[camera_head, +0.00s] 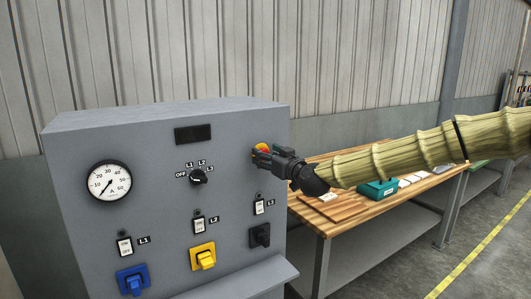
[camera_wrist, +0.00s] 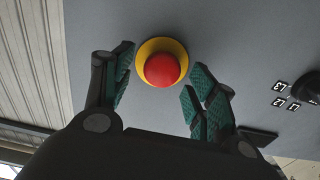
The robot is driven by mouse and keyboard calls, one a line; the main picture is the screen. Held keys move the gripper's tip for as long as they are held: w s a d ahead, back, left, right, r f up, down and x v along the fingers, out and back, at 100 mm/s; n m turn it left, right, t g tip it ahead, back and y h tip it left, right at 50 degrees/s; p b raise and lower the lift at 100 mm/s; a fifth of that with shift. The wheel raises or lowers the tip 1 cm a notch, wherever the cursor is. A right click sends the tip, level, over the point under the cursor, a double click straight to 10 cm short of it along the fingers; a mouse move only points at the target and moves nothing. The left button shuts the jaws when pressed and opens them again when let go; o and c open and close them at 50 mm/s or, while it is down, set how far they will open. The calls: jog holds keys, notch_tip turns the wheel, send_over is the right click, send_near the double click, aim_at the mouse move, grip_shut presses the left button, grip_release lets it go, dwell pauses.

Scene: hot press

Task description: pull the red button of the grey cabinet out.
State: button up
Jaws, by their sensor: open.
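The grey cabinet (camera_head: 80,165) fills the left and middle of the head view. My gripper (camera_head: 262,155) is at the upper right of the cabinet front. In the wrist view my gripper (camera_wrist: 158,92) is open, with one green-padded finger to each side of the button and a gap between pads and button. No contact with the button shows.
A rotary selector (camera_head: 198,176), a dial gauge (camera_head: 109,180), a blue switch (camera_head: 133,281), a yellow switch (camera_head: 203,256) and a black switch (camera_head: 260,236) are on the cabinet front. A wooden workbench (camera_head: 330,217) with a teal box (camera_head: 378,189) stands to the right.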

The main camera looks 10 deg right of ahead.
jog(key=shift+w+a, duration=0.2)
jog(key=shift+w, duration=0.45)
